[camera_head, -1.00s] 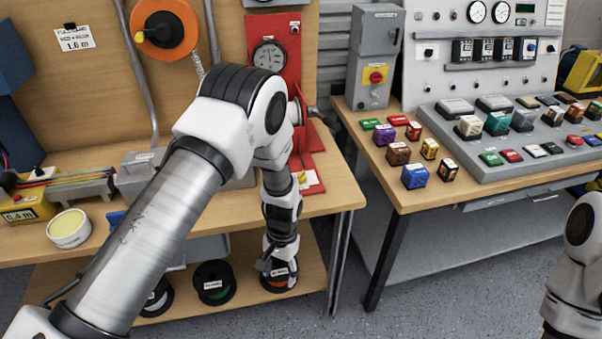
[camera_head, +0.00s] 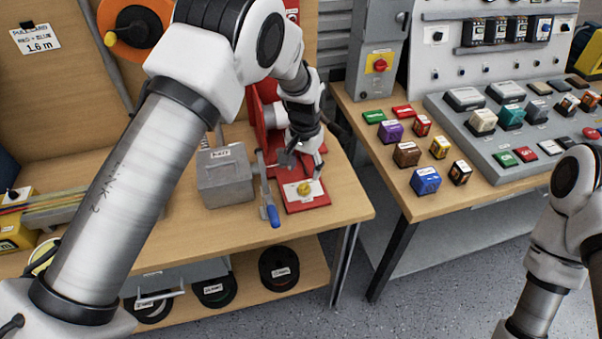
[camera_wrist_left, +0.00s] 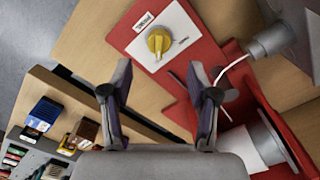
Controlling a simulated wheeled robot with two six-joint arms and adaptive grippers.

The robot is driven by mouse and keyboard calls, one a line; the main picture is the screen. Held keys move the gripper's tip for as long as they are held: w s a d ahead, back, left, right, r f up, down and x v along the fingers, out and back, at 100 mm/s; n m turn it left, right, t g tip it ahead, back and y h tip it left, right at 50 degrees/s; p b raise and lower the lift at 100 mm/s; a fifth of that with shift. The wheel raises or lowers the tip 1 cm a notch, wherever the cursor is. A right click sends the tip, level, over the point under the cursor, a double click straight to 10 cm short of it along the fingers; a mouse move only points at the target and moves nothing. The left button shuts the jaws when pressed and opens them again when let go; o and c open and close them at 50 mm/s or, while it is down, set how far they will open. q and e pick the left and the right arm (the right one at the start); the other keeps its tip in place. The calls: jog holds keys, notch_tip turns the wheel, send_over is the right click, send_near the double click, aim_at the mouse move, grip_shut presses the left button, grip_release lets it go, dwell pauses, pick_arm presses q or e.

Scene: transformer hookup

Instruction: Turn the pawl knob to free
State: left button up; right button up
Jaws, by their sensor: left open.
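The pawl knob (camera_head: 304,188) is yellow and sits on a white label plate on the red base (camera_head: 318,202) of the red stand, near the bench's right end. In the left wrist view the knob (camera_wrist_left: 159,41) shows ahead of the fingers, with its ridge roughly upright in the picture and label text on either side, too small to read surely. My left gripper (camera_head: 302,162) is just above and behind the knob, pointing down. In the left wrist view its fingers (camera_wrist_left: 159,85) are spread and empty, apart from the knob. My right gripper is out of view; only its arm shows.
A grey box (camera_head: 225,178) and a lever with a blue handle (camera_head: 273,215) stand just left of the red base. The red stand (camera_head: 262,115) rises behind. Coloured blocks (camera_head: 426,180) lie on the right table, across a gap.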

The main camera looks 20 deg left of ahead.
aim_at(304, 185)
pick_arm(q)
jog(key=f, duration=0.2)
jog(key=s, duration=0.1)
jog(key=shift+d+f+p, duration=0.3)
jog(key=shift+f+p, duration=0.05)
jog(key=shift+f, duration=0.05)
jog(key=f, duration=0.3)
jog(key=shift+w+a+f, duration=0.1)
jog(key=shift+w+a, duration=0.25)
jog(key=shift+w, duration=0.05)
jog(key=shift+w+a+f, duration=0.1)
jog(key=shift+f, duration=0.2)
jog(key=shift+s+d+r, duration=0.15)
jog(key=shift+s+d, duration=0.05)
jog(key=shift+s+r, duration=0.1)
jog(key=c, duration=0.4)
grip_shut()
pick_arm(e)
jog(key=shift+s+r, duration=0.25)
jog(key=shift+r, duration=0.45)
